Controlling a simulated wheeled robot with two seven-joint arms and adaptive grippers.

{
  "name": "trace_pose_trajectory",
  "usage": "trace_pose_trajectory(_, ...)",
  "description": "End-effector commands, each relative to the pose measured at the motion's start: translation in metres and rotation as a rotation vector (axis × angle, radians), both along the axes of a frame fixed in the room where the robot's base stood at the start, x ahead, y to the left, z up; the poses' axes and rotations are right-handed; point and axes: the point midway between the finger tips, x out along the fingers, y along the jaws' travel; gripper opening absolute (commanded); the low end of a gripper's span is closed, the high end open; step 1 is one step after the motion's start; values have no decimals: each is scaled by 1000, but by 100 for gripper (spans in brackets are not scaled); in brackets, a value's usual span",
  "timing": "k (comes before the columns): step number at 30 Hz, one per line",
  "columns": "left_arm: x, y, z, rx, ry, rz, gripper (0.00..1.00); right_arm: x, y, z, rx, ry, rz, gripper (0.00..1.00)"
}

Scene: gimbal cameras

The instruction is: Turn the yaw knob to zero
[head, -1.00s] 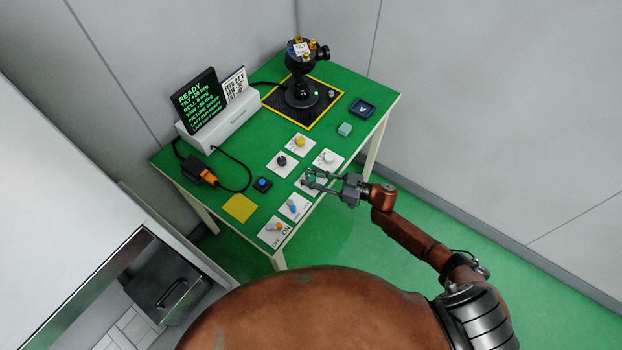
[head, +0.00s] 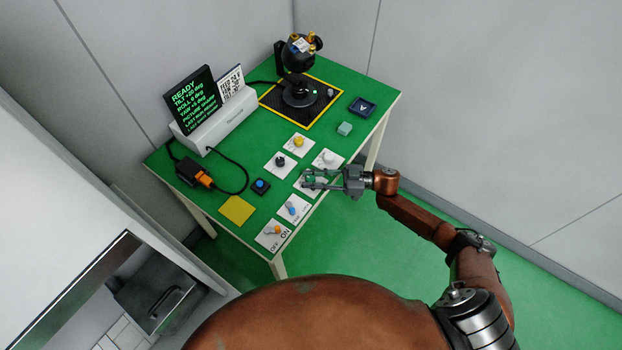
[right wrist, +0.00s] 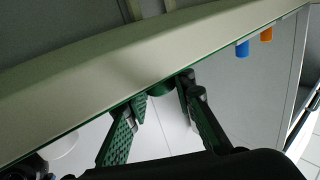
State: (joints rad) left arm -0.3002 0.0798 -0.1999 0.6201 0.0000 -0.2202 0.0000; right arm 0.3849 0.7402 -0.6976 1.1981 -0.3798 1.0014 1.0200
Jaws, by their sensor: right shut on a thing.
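The green knob (head: 310,181) sits on a white card near the table's front right edge; its label is covered. My right gripper (head: 308,180) is shut on it from the right side. In the right wrist view my right gripper's fingers (right wrist: 162,92) stand on either side of the green knob (right wrist: 161,89), which shows partly at the table edge. The gimbal camera (head: 299,50) stands at the back, turned. The screen (head: 192,98) shows READY and tilt, roll and yaw lines; the yaw number is too small to read surely. My left gripper is not in view.
Nearby cards carry a white knob (head: 327,158), yellow knob (head: 298,141), black knob (head: 280,160), blue switch (head: 291,208) and orange switch (head: 273,231). A blue button (head: 260,187) and yellow pad (head: 237,210) lie left.

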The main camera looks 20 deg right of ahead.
Motion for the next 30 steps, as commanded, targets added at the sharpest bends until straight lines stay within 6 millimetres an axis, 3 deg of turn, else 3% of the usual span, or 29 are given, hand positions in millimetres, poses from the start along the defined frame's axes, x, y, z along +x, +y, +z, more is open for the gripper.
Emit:
trace_pose_trajectory(9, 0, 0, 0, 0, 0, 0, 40, 1, 0, 0, 0, -1, -2, 42)
trace_pose_trajectory(19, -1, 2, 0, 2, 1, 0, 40, -1, -5, 0, -1, 0, -2, 42)
trace_pose_trajectory(23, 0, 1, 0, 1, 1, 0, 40, -7, -22, -1, -3, 2, -3, 42)
trace_pose_trajectory(30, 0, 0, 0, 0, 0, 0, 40, -22, -70, -1, -3, 1, -3, 42)
